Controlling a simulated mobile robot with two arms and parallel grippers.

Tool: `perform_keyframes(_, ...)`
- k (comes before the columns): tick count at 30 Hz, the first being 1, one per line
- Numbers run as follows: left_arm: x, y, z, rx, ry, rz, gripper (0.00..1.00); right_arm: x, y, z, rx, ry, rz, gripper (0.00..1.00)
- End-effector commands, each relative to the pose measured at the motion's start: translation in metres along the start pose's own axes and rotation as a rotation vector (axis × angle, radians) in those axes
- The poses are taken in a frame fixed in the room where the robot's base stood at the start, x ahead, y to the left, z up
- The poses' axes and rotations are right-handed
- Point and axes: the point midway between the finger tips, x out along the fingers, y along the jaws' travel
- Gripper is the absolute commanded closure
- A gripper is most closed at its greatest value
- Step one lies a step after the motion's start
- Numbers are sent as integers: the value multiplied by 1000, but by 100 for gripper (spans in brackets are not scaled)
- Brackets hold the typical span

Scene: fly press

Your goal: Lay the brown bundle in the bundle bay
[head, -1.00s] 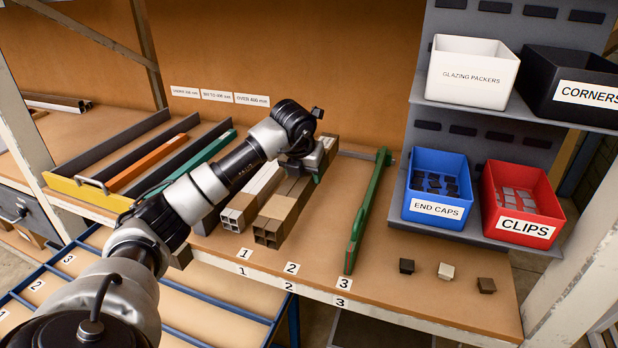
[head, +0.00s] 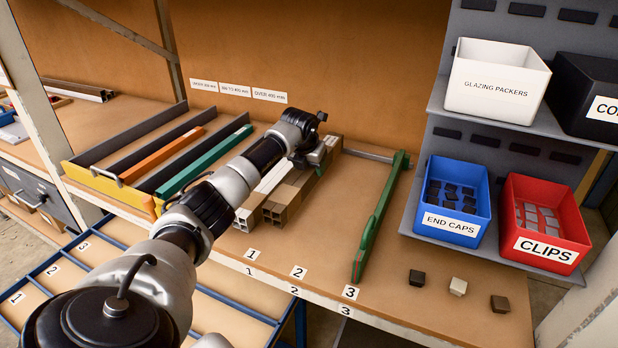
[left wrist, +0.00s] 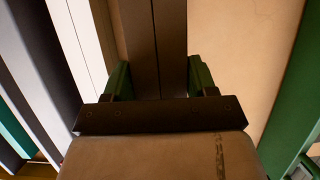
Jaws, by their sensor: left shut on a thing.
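The brown bundle (head: 283,205) is a stack of square brown tubes to the right of a white bundle (head: 250,207), lengthwise front to back on the bench. My left gripper (head: 312,163) is over its rear part, with its tips largely hidden by the wrist in the head view. In the left wrist view, the green fingers of my left gripper (left wrist: 160,85) stand either side of the brown bundle (left wrist: 156,40), shut on it. I cannot tell whether the bundle touches the bench. No marking clearly names a bundle bay. My right gripper is not in view.
Blue (head: 450,220) and red (head: 541,238) bins sit at the right. A yellow-fronted rack (head: 105,188) is at the left, above a blue-framed numbered rack (head: 55,249).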

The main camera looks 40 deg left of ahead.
Motion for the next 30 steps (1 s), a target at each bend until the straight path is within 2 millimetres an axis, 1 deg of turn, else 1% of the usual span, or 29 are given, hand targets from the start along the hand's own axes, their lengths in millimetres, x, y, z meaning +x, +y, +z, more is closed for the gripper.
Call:
perform_keyframes(3, 3, 4, 4, -1, -4, -2, 90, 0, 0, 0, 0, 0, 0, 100)
perform_keyframes(7, 9, 5, 2, 1, -2, -2, 90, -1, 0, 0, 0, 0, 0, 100)
perform_keyframes(15, 40, 4, -11, 1, -1, -2, 90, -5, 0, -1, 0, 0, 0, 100)
perform_keyframes(23, 42, 5, -12, 1, -3, -1, 90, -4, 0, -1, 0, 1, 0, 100)
perform_keyframes(24, 44, 5, -14, 2, 1, 0, 42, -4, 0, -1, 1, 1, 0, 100)
perform_keyframes(29, 43, 5, -13, 1, 1, 0, 18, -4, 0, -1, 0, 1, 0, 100)
perform_keyframes(30, 43, 5, -13, 1, 1, 0, 18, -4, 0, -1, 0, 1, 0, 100)
